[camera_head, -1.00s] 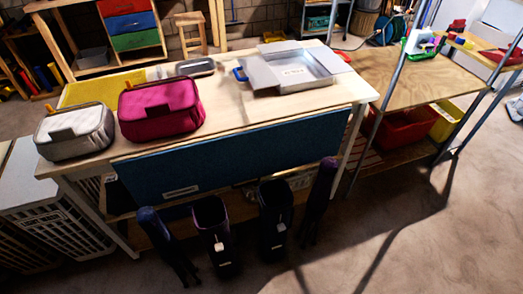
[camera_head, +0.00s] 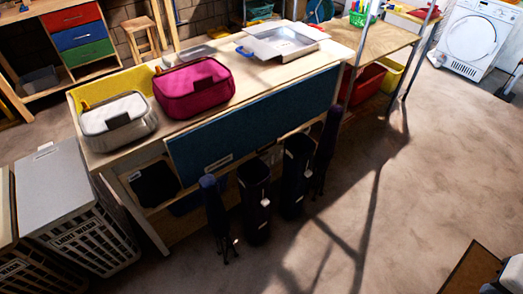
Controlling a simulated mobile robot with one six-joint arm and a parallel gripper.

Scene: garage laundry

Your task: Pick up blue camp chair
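Several dark, slim upright things stand on the floor in front of the wooden table (camera_head: 120,158). The leftmost is a folded camp chair (camera_head: 214,203) with a dark blue top and thin legs. The rightmost is another folded chair (camera_head: 326,145), darker, at the table's right front corner. Between them stand two dark bag-like tubes with white tags, the left tube (camera_head: 254,200) and the right tube (camera_head: 294,175). My gripper is not in view.
A pink bag (camera_head: 194,88), a grey bag (camera_head: 117,120) and a metal tray (camera_head: 279,44) are on the table. Lidded laundry baskets (camera_head: 88,235) stand left. A brown-topped thing (camera_head: 470,270) is at lower right. The right floor is mostly clear.

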